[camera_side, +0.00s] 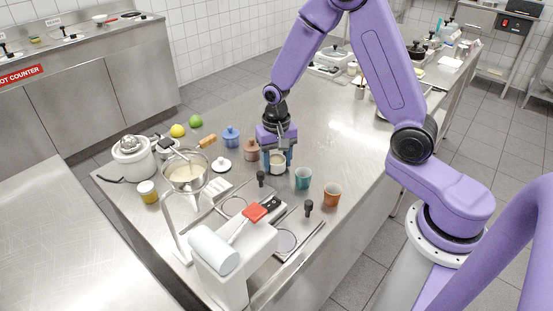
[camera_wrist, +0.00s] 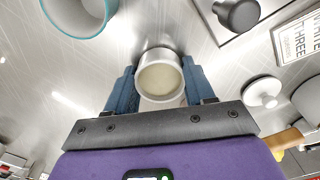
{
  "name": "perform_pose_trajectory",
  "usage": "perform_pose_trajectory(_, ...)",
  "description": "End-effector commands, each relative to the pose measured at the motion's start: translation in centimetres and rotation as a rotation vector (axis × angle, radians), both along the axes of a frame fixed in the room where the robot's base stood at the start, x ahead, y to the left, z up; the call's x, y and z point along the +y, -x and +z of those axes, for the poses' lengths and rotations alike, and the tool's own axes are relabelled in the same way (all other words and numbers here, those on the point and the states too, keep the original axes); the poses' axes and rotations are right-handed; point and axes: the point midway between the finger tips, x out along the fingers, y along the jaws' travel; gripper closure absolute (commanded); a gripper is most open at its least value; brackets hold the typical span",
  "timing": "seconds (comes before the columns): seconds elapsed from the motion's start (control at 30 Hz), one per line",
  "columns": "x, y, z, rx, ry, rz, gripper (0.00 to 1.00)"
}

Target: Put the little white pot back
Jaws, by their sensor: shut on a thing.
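The little white pot (camera_side: 277,161) is between the blue fingers of my gripper (camera_side: 277,168), upright and without a lid. In the wrist view the pot (camera_wrist: 160,76) shows a pale cream-coloured filling, and my gripper (camera_wrist: 158,88) is shut on its sides. I cannot tell whether its base touches the counter. A blue lidded pot (camera_side: 231,138) and a brownish pot (camera_side: 251,151) stand left of my gripper.
A teal cup (camera_side: 303,178) and an orange cup (camera_side: 332,194) stand close on the right.

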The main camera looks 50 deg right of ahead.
Motion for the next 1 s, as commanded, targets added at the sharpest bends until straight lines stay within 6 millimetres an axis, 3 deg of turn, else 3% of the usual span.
perform_pose_trajectory(0.57, 0.01, 0.0, -0.31, 0.0, 0.0, 0.0, 0.88)
perform_pose_trajectory(0.6, 0.01, 0.0, -0.31, 0.0, 0.0, 0.0, 0.44)
perform_pose_trajectory(0.7, 0.01, 0.0, -0.3, 0.0, 0.0, 0.0, 0.17)
perform_pose_trajectory(0.9, 0.01, 0.0, -0.31, 0.0, 0.0, 0.0, 0.17)
perform_pose_trajectory(0.97, 0.0, 0.02, -0.32, 0.0, 0.0, 0.0, 0.0)
perform_pose_trajectory(1.0, 0.0, 0.02, -0.32, 0.0, 0.0, 0.0, 0.0)
